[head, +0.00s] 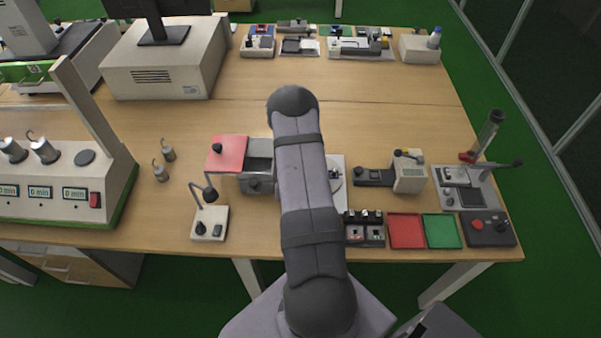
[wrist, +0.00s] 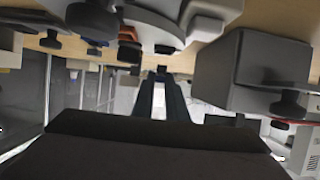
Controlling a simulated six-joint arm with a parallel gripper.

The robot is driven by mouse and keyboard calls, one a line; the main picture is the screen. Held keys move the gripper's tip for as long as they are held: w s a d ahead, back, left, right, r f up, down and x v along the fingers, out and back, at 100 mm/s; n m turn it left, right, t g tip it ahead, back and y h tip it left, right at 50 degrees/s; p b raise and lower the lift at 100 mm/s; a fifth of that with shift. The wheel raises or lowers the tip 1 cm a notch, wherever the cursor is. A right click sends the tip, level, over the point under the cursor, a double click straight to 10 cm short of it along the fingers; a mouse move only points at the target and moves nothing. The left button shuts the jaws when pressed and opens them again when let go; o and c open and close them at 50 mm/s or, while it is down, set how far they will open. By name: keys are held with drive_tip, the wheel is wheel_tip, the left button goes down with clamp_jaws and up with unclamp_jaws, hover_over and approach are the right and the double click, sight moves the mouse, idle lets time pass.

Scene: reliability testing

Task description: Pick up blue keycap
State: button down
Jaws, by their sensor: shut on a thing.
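In the wrist view my gripper (wrist: 161,72) shows as two dark fingers pointing away from the camera, with their tips close together. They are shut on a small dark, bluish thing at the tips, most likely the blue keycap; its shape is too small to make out. In the head view my arm hides the gripper and whatever is at its tips. No blue keycap can be told apart on the bench in the head view.
Right of my arm are small black key fixtures (head: 364,233), a red tray (head: 407,231), a green tray (head: 441,230) and a black button box (head: 487,228). A red-lidded grey box (head: 228,154) and a small lamp (head: 209,222) stand left.

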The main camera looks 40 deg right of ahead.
wheel_tip(320, 180, up, 7)
drive_tip(key=shift+r+b, duration=0.2)
drive_tip(key=shift+b, duration=0.2)
